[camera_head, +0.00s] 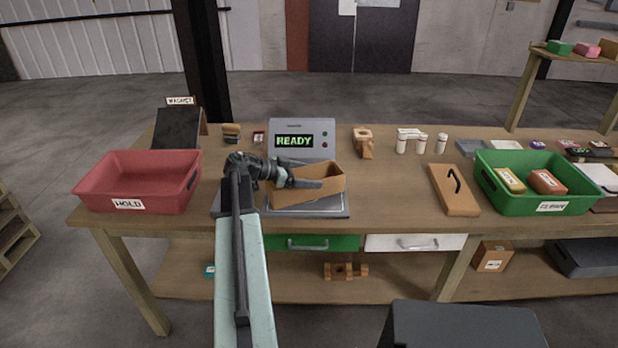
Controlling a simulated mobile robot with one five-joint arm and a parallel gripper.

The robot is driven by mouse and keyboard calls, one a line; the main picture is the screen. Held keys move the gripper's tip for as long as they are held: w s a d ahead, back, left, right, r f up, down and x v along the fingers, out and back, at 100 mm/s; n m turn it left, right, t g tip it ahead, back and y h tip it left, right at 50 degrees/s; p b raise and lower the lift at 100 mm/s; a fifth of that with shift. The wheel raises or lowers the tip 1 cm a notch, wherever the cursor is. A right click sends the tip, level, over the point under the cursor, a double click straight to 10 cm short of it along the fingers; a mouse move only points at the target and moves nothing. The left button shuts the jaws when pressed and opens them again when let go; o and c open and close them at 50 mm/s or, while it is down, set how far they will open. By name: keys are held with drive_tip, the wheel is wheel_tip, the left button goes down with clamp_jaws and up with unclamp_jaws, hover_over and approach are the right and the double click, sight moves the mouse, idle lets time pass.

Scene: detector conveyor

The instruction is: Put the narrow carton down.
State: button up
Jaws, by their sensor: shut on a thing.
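The narrow carton (300,196) is a tan, open-topped box at the centre of the bench. It is at the metal plate (335,208) in front of the grey detector (334,130), whose screen reads READY. My gripper (305,182) reaches in from the left and is shut on the carton. The dark fingers cover part of the carton's opening. I cannot tell whether the carton's base touches the plate or hangs just above it.
A red HOLD bin (186,163) stands at the left and a green bin (483,186) with two packages at the right. A tan board with a black handle (447,205) lies left of the green bin. Small white bottles (421,143) stand behind. Bench space between plate and board is clear.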

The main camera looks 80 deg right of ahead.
drive_tip(key=shift+w+f, duration=0.1)
drive_tip(key=shift+f, duration=0.1)
drive_tip(key=o, duration=1.3)
drive_tip(key=shift+r, duration=0.1)
drive_tip(key=shift+c, duration=0.2)
drive_tip(key=shift+w+a+r, duration=0.1)
drive_tip(key=shift+w+r, duration=0.1)
drive_tip(key=shift+r, duration=0.2)
drive_tip(key=p+v, duration=0.4)
drive_tip(key=v, duration=0.7)
drive_tip(key=shift+a+p, duration=0.15)
drive_tip(key=shift+p, duration=0.15)
drive_tip(key=shift+w+f, duration=0.1)
